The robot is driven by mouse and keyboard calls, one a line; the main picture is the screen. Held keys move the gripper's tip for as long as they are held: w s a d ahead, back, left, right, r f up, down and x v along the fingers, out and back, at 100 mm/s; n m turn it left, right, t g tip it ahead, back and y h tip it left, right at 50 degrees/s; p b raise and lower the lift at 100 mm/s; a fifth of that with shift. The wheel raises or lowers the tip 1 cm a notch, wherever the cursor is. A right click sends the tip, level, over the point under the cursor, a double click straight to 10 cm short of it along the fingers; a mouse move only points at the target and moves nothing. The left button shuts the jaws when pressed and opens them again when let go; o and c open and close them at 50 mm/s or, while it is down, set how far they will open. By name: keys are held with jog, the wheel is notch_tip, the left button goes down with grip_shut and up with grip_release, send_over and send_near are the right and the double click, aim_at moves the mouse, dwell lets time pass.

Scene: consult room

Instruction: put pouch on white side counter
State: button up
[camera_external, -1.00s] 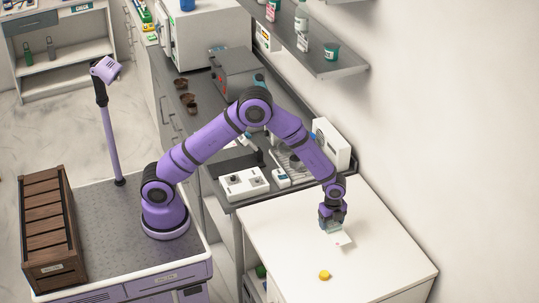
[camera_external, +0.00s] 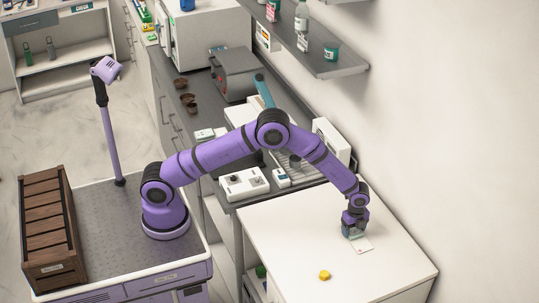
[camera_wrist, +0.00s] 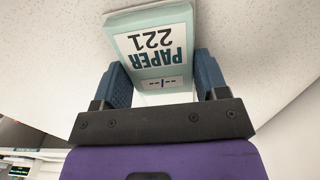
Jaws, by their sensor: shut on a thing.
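The pouch (camera_wrist: 160,45) is a pale teal packet with a white label reading "PAPER 221", upside down in the wrist view. My gripper (camera_wrist: 162,78) is shut on it, one blue finger at each side. In the external view my gripper (camera_external: 354,229) points down over the white side counter (camera_external: 285,235), towards its wall side. The pouch's pale lower part (camera_external: 361,246) shows below the fingers, close to the counter top. I cannot tell whether it touches the top. The rest of the pouch is hidden by the gripper.
A small yellow object (camera_external: 324,275) sits on the white counter, front left of my gripper. The rest of the top is clear. The wall runs along the right. A white device (camera_external: 331,142) and a white box with dark knobs (camera_external: 243,183) stand on the grey counter behind.

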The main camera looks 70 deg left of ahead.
jog(key=shift+f, duration=0.1)
jog(key=o, duration=0.9)
